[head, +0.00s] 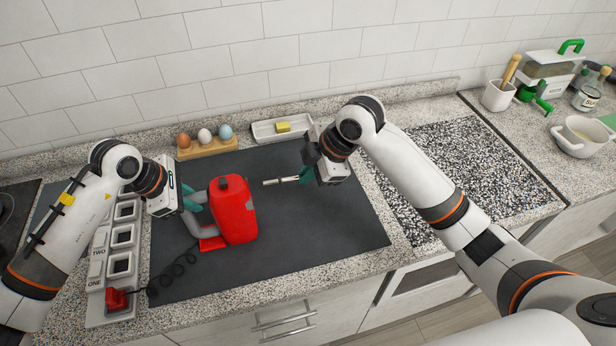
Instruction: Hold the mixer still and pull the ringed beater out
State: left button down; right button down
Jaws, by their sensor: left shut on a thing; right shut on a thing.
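A red mixer (233,211) stands on the dark mat (300,240), with a grey handle and a black coiled cord. My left gripper (196,199) is shut on the mixer at its left side, with its teal fingertips against the grey handle. My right gripper (304,176) is shut on the metal beater (281,181), right of the mixer. The beater points left toward the mixer, and a clear gap shows between its visible end and the red body. The part inside the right gripper's fingers is hidden, so I cannot see a ring.
A holder with eggs (207,147) and a white tray with a yellow block (283,127) stand behind the mat. A grey socket strip (111,260) with a red plug (117,299) lies left. A speckled board (470,165) and a white pot (580,138) are at right. The front of the mat is clear.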

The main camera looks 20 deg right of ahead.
pick_arm(q)
jog(key=shift+s+f, duration=0.25)
jog(key=shift+f, duration=0.15)
pick_arm(e)
jog(key=shift+r, duration=1.55)
pick_arm(q)
jog(key=c, duration=1.2)
grip_release()
jog(key=shift+w+r, duration=0.1)
jog(key=shift+w, duration=0.05)
jog(key=shift+c, duration=0.2)
jog(key=shift+r, duration=0.15)
jog(key=shift+a+r, duration=0.1)
jog(key=shift+r, duration=0.1)
jog(key=v, duration=1.1)
jog(key=shift+a, duration=0.15)
jog(key=shift+r, duration=0.15)
